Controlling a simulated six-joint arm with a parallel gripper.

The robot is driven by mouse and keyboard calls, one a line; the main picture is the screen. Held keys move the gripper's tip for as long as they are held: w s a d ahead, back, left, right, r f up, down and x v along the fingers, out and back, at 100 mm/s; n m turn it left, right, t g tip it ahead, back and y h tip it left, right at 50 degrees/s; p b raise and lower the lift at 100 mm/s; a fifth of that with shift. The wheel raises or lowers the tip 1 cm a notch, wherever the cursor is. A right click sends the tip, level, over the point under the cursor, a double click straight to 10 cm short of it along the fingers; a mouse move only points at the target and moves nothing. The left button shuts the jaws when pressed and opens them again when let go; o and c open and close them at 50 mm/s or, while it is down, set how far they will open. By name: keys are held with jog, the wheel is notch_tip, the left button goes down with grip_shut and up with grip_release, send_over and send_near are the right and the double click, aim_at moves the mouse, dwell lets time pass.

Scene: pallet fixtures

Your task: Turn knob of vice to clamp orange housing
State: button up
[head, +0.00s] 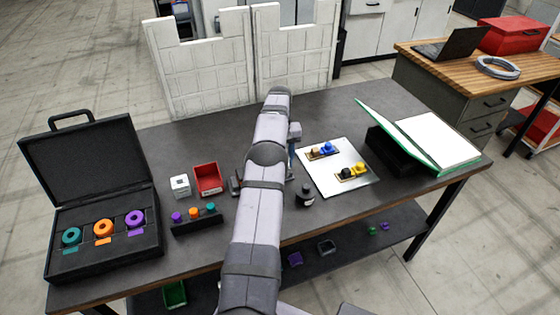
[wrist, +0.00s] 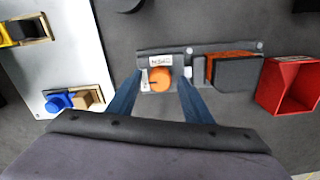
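The vice (wrist: 200,50) is a dark grey fixture on the table in the wrist view. Its round orange knob (wrist: 160,78) sits at its left end, below a white label too small to read. The orange housing (wrist: 232,54) shows as an orange edge at the right part of the vice, partly hidden by a grey block (wrist: 240,72). My gripper (wrist: 160,82) is open, with one blue finger on each side of the knob and visible gaps to it. In the head view my arm hides most of the vice (head: 236,184).
A red bin (wrist: 289,86) stands right of the vice. A pale plate (head: 333,183) with small blue and yellow parts lies on the other side.

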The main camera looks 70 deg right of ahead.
jog(key=shift+r, duration=3.65)
